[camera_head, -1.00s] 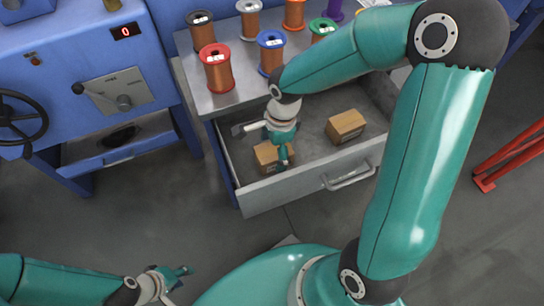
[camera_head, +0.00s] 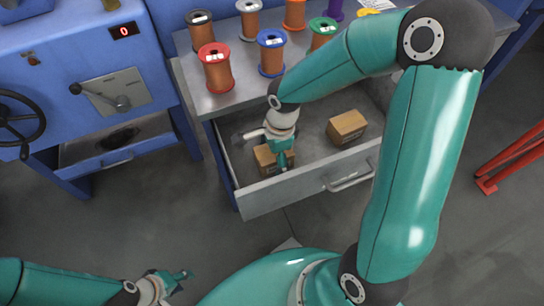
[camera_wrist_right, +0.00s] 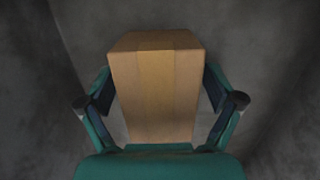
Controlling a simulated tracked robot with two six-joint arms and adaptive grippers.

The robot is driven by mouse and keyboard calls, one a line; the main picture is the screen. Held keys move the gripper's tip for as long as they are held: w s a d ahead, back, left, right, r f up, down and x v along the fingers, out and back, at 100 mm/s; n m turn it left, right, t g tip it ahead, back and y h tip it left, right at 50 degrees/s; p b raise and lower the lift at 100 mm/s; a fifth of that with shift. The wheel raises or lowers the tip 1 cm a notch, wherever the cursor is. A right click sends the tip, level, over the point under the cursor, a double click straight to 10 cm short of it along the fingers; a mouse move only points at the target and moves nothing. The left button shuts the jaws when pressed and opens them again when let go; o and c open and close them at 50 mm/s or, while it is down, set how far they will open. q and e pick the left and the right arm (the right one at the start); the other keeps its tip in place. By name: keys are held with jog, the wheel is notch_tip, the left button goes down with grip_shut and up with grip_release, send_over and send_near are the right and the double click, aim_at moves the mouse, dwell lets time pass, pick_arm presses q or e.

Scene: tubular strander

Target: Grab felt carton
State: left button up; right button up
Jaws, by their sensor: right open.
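Two small brown cartons lie in the open grey drawer (camera_head: 262,201). The left carton (camera_head: 265,160) is partly hidden by my right gripper (camera_head: 266,152). The other carton (camera_head: 346,127) lies to the right, in full view. I cannot read which is the felt carton. In the right wrist view the left carton (camera_wrist_right: 156,90) stands between the two spread fingers of my right gripper (camera_wrist_right: 160,92), with a narrow gap on each side. My left gripper (camera_head: 181,280) is low at the left, away from the drawer; its jaw state is unclear.
Several wire spools, among them a red one (camera_head: 217,68) and a blue one (camera_head: 271,52), stand on the cabinet top above the drawer. A blue machine (camera_head: 60,75) with a handwheel is at the left. Red legs (camera_head: 510,160) stand at the right. Drawer walls surround the cartons.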

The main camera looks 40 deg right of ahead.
jog(key=shift+f, duration=0.1)
jog(key=shift+c, duration=0.2)
jog(key=c, duration=1.3)
jog(key=shift+o, duration=0.2)
